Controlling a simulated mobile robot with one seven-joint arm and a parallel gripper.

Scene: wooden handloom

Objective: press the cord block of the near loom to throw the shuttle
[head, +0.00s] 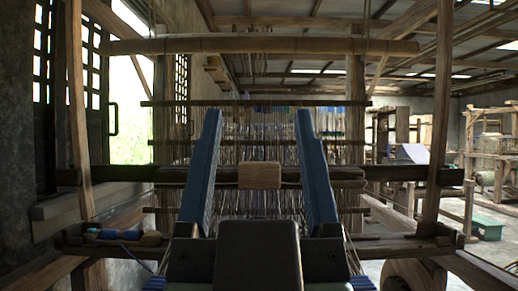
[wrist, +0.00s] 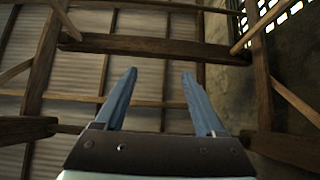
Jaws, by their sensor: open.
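The near loom is a large wooden frame with a pale top beam (head: 262,46) and many hanging threads behind. A small light-brown wooden block (head: 260,175), which looks like the cord block, sits at the middle of a dark crossbar in the head view. My gripper (head: 258,116) has two long blue fingers pointing up and away, spread open. The block shows in the gap between them, with nothing gripped; its depth relative to the fingers is unclear. In the wrist view my gripper (wrist: 160,73) is open and empty, and the block does not show. A blue-and-brown object (head: 122,235), possibly the shuttle, lies at the left end.
The loom's posts (head: 78,110) and (head: 437,110) stand left and right. A stone wall with a bright window (head: 128,115) is at left. More wooden looms (head: 490,140) stand at the far right. The wrist view shows roof sheeting and a wooden beam (wrist: 150,46).

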